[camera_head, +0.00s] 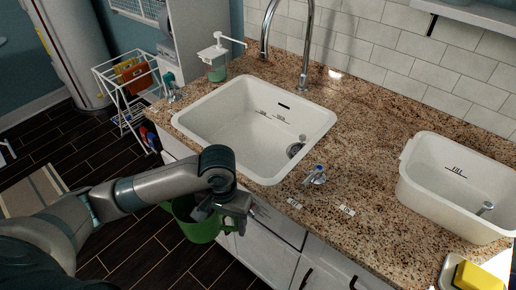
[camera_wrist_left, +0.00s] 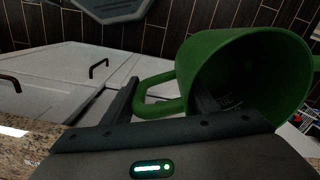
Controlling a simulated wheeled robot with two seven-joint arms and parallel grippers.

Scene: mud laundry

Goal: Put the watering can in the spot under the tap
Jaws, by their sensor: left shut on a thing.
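The green watering can (camera_head: 197,232) hangs in front of the counter, below the counter's edge. My left gripper (camera_head: 228,205) is shut on it. In the left wrist view the can (camera_wrist_left: 235,70) shows its round open mouth, and its loop handle (camera_wrist_left: 158,92) lies between the fingers of my left gripper (camera_wrist_left: 165,100). The chrome tap (camera_head: 307,50) rises behind the white sink (camera_head: 215,95). The sink is empty, with small dark markings on its inner back wall and a drain at the right. My right gripper is not in view.
A white tub (camera_head: 450,185) marked FILL stands on the granite counter (camera_head: 345,150) at the right. A yellow sponge (camera_head: 478,277) lies at the lower right.

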